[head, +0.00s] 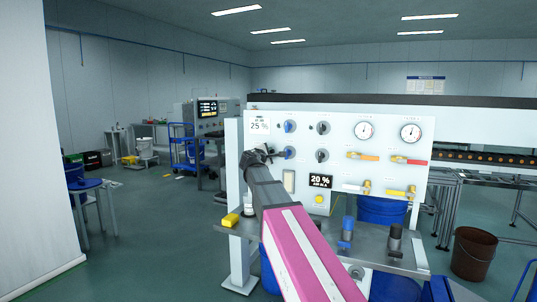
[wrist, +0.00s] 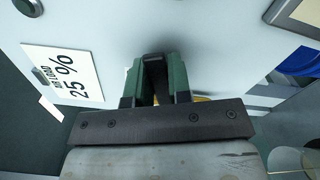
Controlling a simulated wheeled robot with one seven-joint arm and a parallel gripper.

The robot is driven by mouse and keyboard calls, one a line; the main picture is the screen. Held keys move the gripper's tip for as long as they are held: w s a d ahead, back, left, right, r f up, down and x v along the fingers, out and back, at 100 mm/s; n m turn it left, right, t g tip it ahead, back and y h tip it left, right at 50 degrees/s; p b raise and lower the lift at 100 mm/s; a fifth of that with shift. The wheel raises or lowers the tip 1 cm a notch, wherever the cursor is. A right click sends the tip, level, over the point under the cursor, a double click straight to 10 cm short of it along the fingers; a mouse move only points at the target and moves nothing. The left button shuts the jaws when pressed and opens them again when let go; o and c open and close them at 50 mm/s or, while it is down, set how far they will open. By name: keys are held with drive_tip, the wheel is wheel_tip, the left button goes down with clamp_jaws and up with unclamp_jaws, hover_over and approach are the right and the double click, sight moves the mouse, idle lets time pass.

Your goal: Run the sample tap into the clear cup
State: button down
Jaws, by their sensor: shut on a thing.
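My gripper (head: 262,154) is at the left part of the white panel (head: 345,135), just left of the lower blue knob (head: 289,153). In the wrist view its green fingers (wrist: 160,78) are shut on a dark part (wrist: 154,68) in front of the panel. What that part belongs to is mostly hidden. I cannot tell which fitting is the sample tap. Valves with orange (head: 360,155), red (head: 408,160) and yellow (head: 400,192) handles are on the panel's right half.
A label reading 25 % (head: 260,125) is left of the knobs, and a 20 % display (head: 320,181) is lower down. A yellow object (head: 230,220) lies at the left end of the bench (head: 372,256). A brown bucket (head: 473,254) stands on the floor at right.

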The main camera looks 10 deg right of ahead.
drive_tip(key=shift+s+d+f+m, duration=0.1)
drive_tip(key=shift+f+m, duration=0.35)
drive_tip(key=shift+m, duration=0.3)
drive_tip(key=shift+w+d+f+m, duration=0.1)
drive_tip(key=shift+f+m, duration=0.3)
drive_tip(key=shift+m, duration=0.4)
drive_tip(key=shift+s+f+m, duration=0.1)
drive_tip(key=shift+f+m, duration=0.35)
drive_tip(key=shift+m, duration=0.3)
drive_tip(key=c, duration=1)
unclamp_jaws()
drive_tip(key=shift+c, duration=0.2)
drive_tip(key=v, duration=1.1)
